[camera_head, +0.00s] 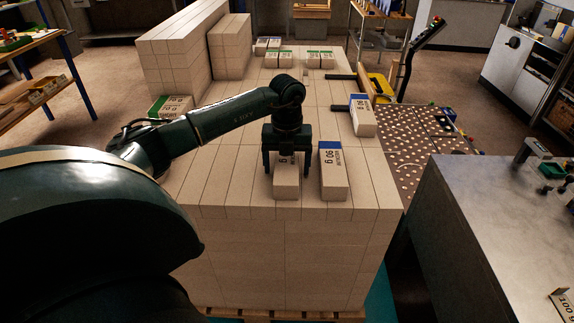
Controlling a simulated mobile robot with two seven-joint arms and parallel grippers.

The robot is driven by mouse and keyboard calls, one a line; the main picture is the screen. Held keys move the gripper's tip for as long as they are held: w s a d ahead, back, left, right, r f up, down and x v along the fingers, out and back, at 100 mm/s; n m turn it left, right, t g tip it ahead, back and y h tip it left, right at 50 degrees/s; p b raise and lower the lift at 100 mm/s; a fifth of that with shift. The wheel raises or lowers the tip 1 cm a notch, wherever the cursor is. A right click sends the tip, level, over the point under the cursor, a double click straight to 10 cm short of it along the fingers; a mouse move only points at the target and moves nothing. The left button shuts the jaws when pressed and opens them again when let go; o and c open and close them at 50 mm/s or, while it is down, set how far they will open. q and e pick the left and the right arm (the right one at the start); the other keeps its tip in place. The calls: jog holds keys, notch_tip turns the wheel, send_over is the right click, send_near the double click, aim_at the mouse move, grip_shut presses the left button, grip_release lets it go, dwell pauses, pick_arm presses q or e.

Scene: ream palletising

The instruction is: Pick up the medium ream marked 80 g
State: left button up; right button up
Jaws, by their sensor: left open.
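My left gripper (287,170) is open and points down over a small white ream (287,188) on the stack's top, with its fingers at either side of it. The gripper hides most of that ream's label, so I cannot tell whether it is marked 80 g. Another blue-banded ream (362,118) lies farther back at the right edge. My right gripper is not in view.
Green-banded reams (280,58) lie at the far end, and another (171,106) lies behind my arm. Taller stacks (182,50) rise at the back left. A metal table (500,235) stands at the right.

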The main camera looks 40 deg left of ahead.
pick_arm(q)
jog(key=shift+r, duration=0.1)
jog(key=c, duration=1.3)
